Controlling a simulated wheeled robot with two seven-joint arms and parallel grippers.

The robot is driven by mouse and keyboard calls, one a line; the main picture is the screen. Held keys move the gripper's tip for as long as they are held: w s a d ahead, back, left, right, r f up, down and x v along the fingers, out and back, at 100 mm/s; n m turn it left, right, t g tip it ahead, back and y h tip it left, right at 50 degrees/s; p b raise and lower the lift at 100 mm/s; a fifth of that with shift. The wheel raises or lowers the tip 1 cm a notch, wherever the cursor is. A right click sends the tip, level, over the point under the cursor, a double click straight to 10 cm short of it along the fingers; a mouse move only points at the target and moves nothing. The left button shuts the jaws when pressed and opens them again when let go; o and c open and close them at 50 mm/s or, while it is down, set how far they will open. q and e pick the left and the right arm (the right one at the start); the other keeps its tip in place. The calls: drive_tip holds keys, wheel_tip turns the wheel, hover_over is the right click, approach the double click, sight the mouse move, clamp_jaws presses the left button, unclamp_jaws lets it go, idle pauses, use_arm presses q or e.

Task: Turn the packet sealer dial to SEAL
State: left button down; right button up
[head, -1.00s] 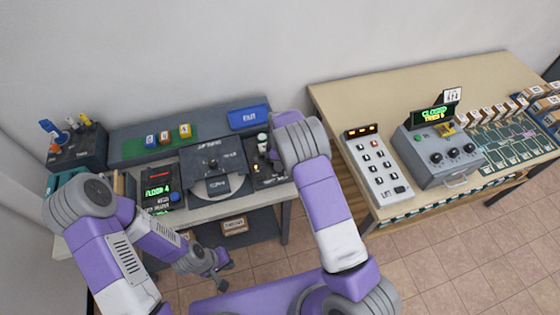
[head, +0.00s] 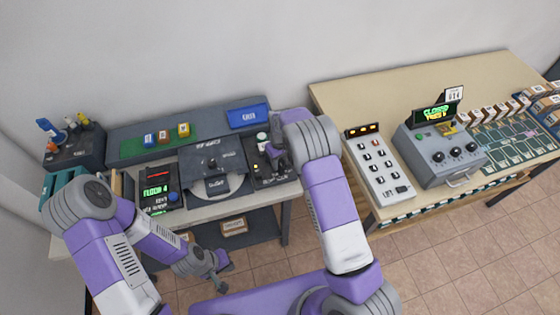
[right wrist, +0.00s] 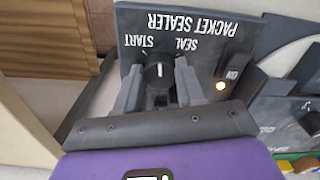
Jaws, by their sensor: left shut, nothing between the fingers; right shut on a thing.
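The packet sealer (right wrist: 200,62) is a dark panel seen upside down in the right wrist view. Its black dial (right wrist: 158,72) sits between the START and SEAL labels. The dial's white mark points between those labels; its exact angle is hard to tell. My right gripper (right wrist: 158,82) is shut on the dial, one finger on each side. In the head view my right gripper (head: 277,155) is over the packet sealer (head: 264,178), partly hiding it. My left gripper (head: 218,277) is shut and empty, low in front of the left bench.
On the sealer, an ON switch (right wrist: 236,66) stands beside a glowing lamp (right wrist: 220,86). Left of the sealer is a dark machine (head: 213,160) with a round plate. A grey button box (head: 379,165) stands on the right table. Open floor lies between the benches.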

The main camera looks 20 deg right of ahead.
sight(281, 162)
drive_tip(key=m, duration=0.6)
drive_tip(key=shift+r, duration=0.1)
drive_tip(key=shift+m, duration=0.4)
drive_tip(key=o, duration=1)
drive_tip(key=shift+o, duration=0.2)
wheel_tip(281, 162, up, 8)
drive_tip(key=shift+f, duration=0.25)
drive_tip(key=shift+d, duration=0.1)
